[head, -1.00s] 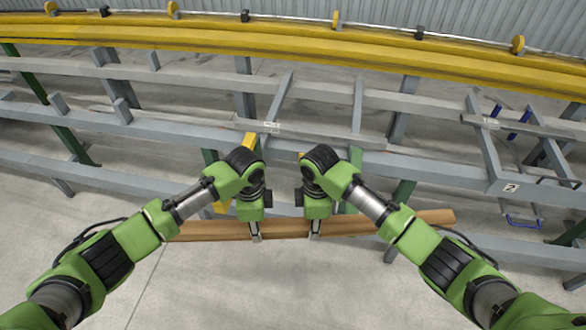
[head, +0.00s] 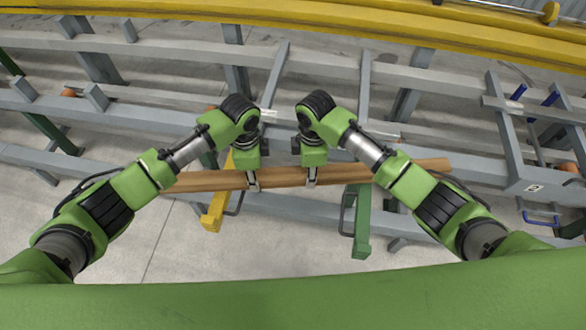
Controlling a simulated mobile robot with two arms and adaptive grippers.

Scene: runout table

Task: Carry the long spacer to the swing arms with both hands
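The long spacer (head: 281,177), a brown wooden beam, lies crosswise in front of me, its right end a little higher in the picture. My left gripper (head: 253,184) and my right gripper (head: 311,181) are shut on it, close together near its middle. A yellow swing arm (head: 213,216) and a green swing arm (head: 361,232) jut toward me from the table. The beam passes across both in the picture and hides part of them. I cannot tell whether it touches them. My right forearm covers part of the beam's right half.
The grey steel table frame (head: 110,180) runs across the view behind the beam, with a yellow rail (head: 300,35) at the back. A grey cross piece with blue handles (head: 545,100) is at the right. The concrete floor (head: 270,250) in front is clear.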

